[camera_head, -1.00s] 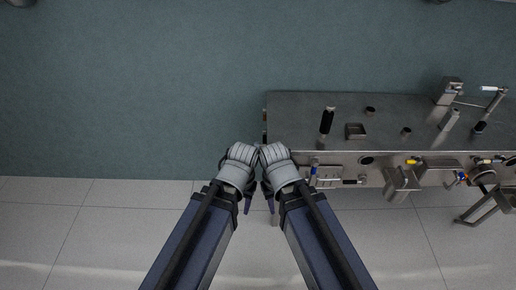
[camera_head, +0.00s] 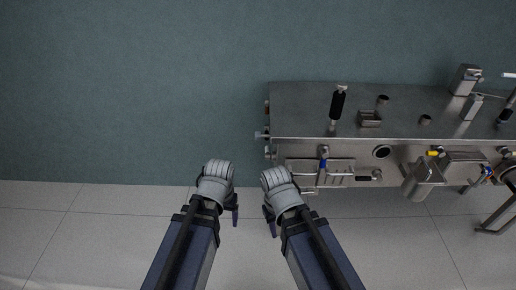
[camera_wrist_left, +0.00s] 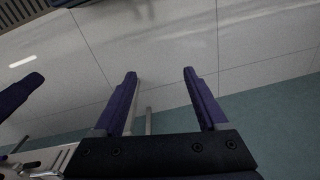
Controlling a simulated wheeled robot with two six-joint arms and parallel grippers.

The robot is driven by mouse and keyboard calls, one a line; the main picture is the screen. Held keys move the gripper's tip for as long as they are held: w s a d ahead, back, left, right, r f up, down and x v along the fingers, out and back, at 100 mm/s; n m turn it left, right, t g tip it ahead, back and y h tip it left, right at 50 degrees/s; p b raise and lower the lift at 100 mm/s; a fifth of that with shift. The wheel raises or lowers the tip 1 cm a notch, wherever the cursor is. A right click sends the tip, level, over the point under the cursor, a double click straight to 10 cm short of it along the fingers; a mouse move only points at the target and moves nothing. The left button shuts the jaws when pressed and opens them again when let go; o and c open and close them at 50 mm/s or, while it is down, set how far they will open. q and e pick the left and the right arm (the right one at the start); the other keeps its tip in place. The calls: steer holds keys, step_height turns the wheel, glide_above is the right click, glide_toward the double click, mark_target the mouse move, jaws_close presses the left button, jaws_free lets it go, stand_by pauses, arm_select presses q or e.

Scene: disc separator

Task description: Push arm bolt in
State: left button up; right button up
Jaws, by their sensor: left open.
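The steel disc separator bench (camera_head: 300,97) stands to the right in the head view. A short metal stub (camera_head: 261,135) sticks out of its left end; I cannot tell whether it is the arm bolt. A black-handled lever (camera_head: 338,104) rises from the top. My left gripper (camera_head: 236,213) hangs left of the bench, apart from it. In the left wrist view its two purple fingers (camera_wrist_left: 160,72) are spread with nothing between them. My right gripper (camera_head: 270,219) is just left of the bench's front corner; its jaw opening is hidden.
The bench front carries a blue-marked valve (camera_head: 323,161), a round port (camera_head: 382,152) and a protruding metal spout (camera_head: 422,178). A purple finger (camera_wrist_left: 20,93) shows at the left of the left wrist view. The tiled floor (camera_head: 90,235) at left is clear.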

mark_target(258, 139)
arm_select(q)
steer(key=w+a+f+n+t+b, duration=0.1)
steer(key=w+a+f+b, duration=0.1)
steer(key=f+b, duration=0.35)
steer(key=w+a+f+b, duration=0.2)
steer(key=a+f+b, duration=0.15)
steer(key=f, duration=0.35)
steer(key=w+a+f+t+y+b, duration=0.2)
steer(key=w+a+t+y+b, duration=0.1)
steer(key=w+b, duration=0.4)
steer(key=w+d+r+m+t+y, duration=0.2)
steer(key=w+d+r+m+t, duration=0.2)
steer(key=w+r+m+t, duration=0.75)
steer(key=w+d+r+m+h, duration=0.1)
steer(key=w+d+r+h, duration=0.1)
steer(key=d, duration=0.3)
steer(key=w+d+r+m+t+h, duration=0.1)
steer(key=w+d+r+m, duration=0.1)
steer(key=d, duration=0.3)
steer(key=w+d+r+m+t+h, duration=0.1)
steer(key=w+d+r+m+h, duration=0.1)
steer(key=w+d+r, duration=0.1)
steer(key=shift+w+d+m+h, duration=0.15)
steer(key=shift+w+d, duration=0.05)
steer(key=shift+d, duration=0.25)
steer(key=shift+w+d+m+h, duration=0.1)
steer(key=shift+w+d+h, duration=0.05)
steer(key=shift+d, duration=0.3)
steer(key=w, duration=0.7)
steer(key=shift+w, duration=0.4)
